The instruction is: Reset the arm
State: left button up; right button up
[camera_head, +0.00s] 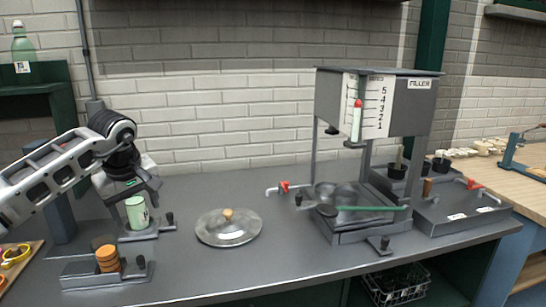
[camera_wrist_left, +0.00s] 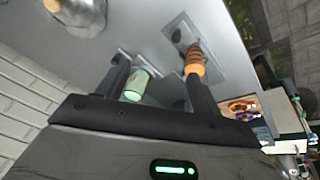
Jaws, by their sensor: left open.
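My left arm comes in from the left in the head view. Its dark gripper (camera_head: 132,198) points down, just above and behind a pale green can (camera_head: 137,213). The can stands upright on a small grey stand with a black knob. In the left wrist view the gripper (camera_wrist_left: 160,78) has its two fingers spread apart. The can (camera_wrist_left: 137,84) shows beside one finger, and the gap to it is hard to judge. Nothing is clamped between the fingers. My right gripper is not in view.
An orange ribbed piece (camera_head: 107,258) sits on another grey stand in front. A metal lid (camera_head: 229,227) with a wooden knob lies on the grey counter (camera_head: 290,255). A tray (camera_head: 16,262) is at left.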

pick_arm(q)
jog(key=s+d+f+n+h, duration=0.1)
jog(key=s+d+f+h, duration=0.1)
jog(key=d+f+h, duration=0.3)
jog(key=s+d+f, duration=0.1)
jog(key=d+f, duration=0.2)
jog(key=d, duration=0.5)
jog(key=s+d+f+n+t+h, duration=0.1)
jog(key=s+d+n+h, duration=0.55)
jog(key=d+n, duration=0.25)
jog(key=s+d+n+t+h, duration=0.1)
jog(key=s+d+n+h, duration=0.4)
jog(key=d+n+h, duration=0.35)
jog(key=s+a+f+n+t+y, duration=0.2)
jog(key=a+f+n+t+y, duration=0.35)
jog(key=n, duration=0.95)
jog(key=s+a+f+n+t+y, duration=0.2)
jog(key=a+f+n+t+y, duration=0.35)
jog(key=n, duration=0.85)
jog(key=s+a+f+n+g+y, duration=0.2)
jog(key=s+a+f+n+g, duration=0.1)
jog(key=s+f+n, duration=0.3)
jog(key=s+a+f+n+g+y, duration=0.2)
jog(key=s+f+n+g+y, duration=0.1)
jog(key=s+f+n, duration=0.2)
jog(key=shift+s+a+f+n, duration=0.4)
jog(key=shift+s+n, duration=0.25)
jog(key=shift+s, duration=0.4)
